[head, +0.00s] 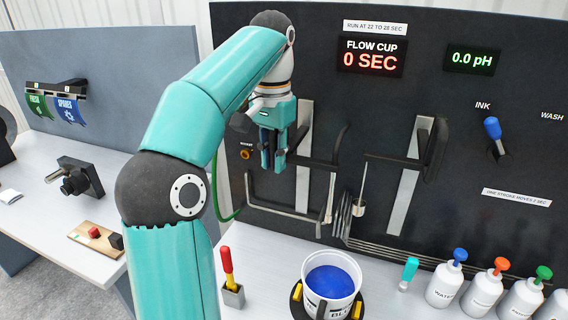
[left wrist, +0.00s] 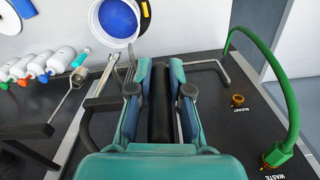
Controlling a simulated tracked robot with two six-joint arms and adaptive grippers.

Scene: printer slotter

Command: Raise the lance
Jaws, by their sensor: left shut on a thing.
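My left gripper (head: 278,145) is at the panel, by the left slotted metal rail. In the left wrist view its two fingers (left wrist: 161,75) are shut on a black cylindrical grip (left wrist: 161,110), which appears to be the lance's handle. In the head view the gripper hides most of that grip. A bent black arm (head: 338,143) with a thin metal rod (head: 330,198) hangs beside it, above and behind the pail of blue ink (head: 333,279). How the grip joins the rod is not clear. My right gripper is not in view.
A second black handle (head: 436,150) with a bent rod is on the right rail. A blue-knobbed lever (head: 493,130) sits under INK. Several white bottles (head: 445,286) stand at the right. A green hose (left wrist: 284,100) loops beside the gripper. A red-yellow tool (head: 228,268) stands left of the pail.

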